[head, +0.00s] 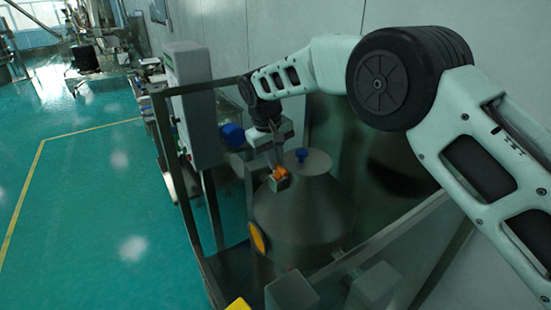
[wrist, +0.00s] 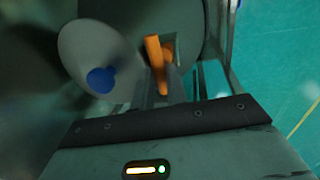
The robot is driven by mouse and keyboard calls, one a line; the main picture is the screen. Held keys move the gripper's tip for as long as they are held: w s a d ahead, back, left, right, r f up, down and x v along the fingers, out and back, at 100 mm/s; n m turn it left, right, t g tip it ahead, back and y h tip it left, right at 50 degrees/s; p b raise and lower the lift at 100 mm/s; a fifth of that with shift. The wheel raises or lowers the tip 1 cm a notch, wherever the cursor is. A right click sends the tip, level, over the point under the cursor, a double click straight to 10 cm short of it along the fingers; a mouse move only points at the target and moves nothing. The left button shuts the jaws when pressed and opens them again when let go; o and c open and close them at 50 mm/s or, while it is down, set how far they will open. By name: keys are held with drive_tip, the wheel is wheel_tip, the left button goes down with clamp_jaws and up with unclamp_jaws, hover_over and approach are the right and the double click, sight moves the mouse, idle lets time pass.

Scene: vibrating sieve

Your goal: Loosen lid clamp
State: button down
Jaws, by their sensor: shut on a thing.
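The sieve (head: 295,225) is a grey metal vessel with a domed top. Its pale round lid (head: 318,162) carries a blue knob (head: 301,155), and the knob also shows in the wrist view (wrist: 100,80). The lid clamp has an orange handle (head: 279,174) at the lid's left edge, on a small pale block. In the wrist view the orange handle (wrist: 153,52) stands between my fingers, just right of the lid. My gripper (wrist: 160,88) is shut on this handle. The fingertips are partly hidden in the head view.
A metal frame with rails (head: 202,265) surrounds the sieve. A grey control box (head: 192,105) stands at left, with a blue round part (head: 232,135) beside it. A yellow disc (head: 257,238) sits low on the vessel's side. Green floor (head: 90,220) at left is open.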

drive_tip(key=c, duration=1.4)
unclamp_jaws()
drive_tip(key=shift+r, duration=0.1)
wheel_tip(320, 180, up, 17)
drive_tip(key=s+a+b, duration=0.1)
drive_tip(key=s+a, duration=0.1)
drive_tip(key=shift+a, duration=0.4)
